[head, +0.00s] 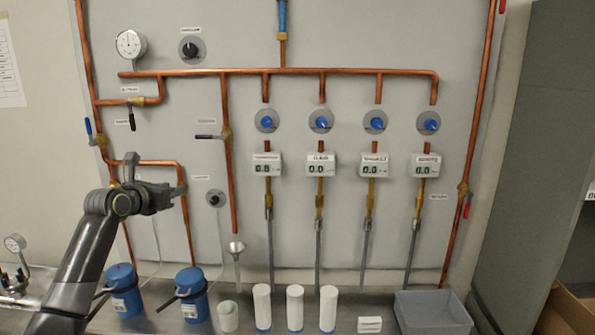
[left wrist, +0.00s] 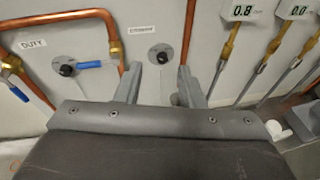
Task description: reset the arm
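My left arm (head: 85,250) rises from the lower left in the head view. Its gripper (head: 157,173) is raised in front of the pipe panel, near a U-shaped copper pipe. The two fingers stand apart with nothing between them. The left wrist view also shows both fingers apart, with the panel and a small black knob (left wrist: 161,53) beyond the gap. I cannot tell how far the fingers are from the panel. My right arm and gripper are in neither view.
Copper pipes, blue knobs (head: 321,121) and several digital displays (head: 320,165) cover the panel. Two blue pumps (head: 192,295), several white cylinders (head: 262,307) and a grey bin (head: 432,312) stand on the bench. A grey cabinet (head: 530,170) stands at right.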

